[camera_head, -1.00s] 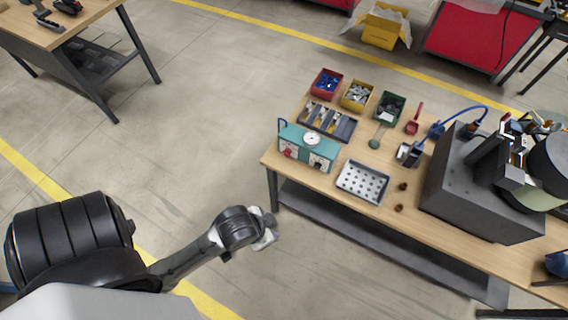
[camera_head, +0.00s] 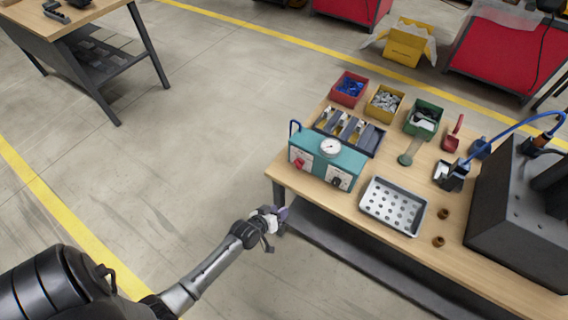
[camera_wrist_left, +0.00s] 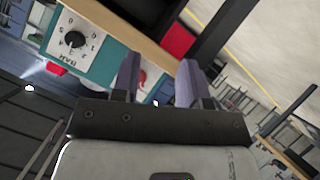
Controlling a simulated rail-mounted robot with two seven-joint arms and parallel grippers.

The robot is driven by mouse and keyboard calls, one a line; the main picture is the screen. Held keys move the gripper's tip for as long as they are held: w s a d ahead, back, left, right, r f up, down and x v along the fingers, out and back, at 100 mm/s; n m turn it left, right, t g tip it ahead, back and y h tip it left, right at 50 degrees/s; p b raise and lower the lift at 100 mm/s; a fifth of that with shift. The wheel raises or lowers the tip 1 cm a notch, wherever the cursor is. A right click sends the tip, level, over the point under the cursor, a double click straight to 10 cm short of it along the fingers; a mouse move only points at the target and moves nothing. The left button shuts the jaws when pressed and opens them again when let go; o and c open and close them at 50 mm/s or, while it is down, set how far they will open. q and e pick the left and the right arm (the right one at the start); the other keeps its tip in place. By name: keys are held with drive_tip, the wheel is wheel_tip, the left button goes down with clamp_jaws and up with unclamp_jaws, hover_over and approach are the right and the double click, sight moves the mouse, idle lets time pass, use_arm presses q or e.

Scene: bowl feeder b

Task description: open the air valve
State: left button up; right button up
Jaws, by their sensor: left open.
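A teal control box (camera_head: 349,166) stands at the table's near left corner. It has a round gauge (camera_head: 330,148) on top, and a red knob (camera_head: 298,163) and a black knob (camera_head: 338,181) on white dial plates in front. I cannot tell which part is the air valve. My left gripper (camera_head: 276,216) is in front of and below the box, beside the table's corner, apart from the knobs. In the left wrist view its two fingers (camera_wrist_left: 158,85) are spread with nothing held. The black knob (camera_wrist_left: 75,40) shows there at the upper left. My right gripper is out of view.
On the wooden table (camera_head: 405,168) are a perforated metal tray (camera_head: 394,206), red (camera_head: 349,88), yellow (camera_head: 384,103) and green (camera_head: 424,118) bins, and a dark machine (camera_head: 518,205) with a blue hose (camera_head: 506,133).

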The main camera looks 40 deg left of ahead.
sight(296, 165)
use_arm(q)
drive_tip(key=w+a+r+n+t+y, duration=0.1)
drive_tip(key=a+r+n+t+y, duration=0.2)
drive_tip(key=r+n+t, duration=0.25)
drive_tip(key=shift+m, duration=0.35)
drive_tip(key=w+a, duration=0.1)
drive_tip(key=w, duration=0.3)
drive_tip(key=w+a+b, duration=0.1)
drive_tip(key=w, duration=0.4)
drive_tip(key=w+a+b, duration=0.1)
drive_tip(key=w, duration=0.3)
drive_tip(key=shift+w+r, duration=0.35)
drive_tip(key=shift+r, duration=0.05)
drive_tip(key=shift+c, duration=0.3)
drive_tip(key=shift+c, duration=0.9)
clamp_jaws()
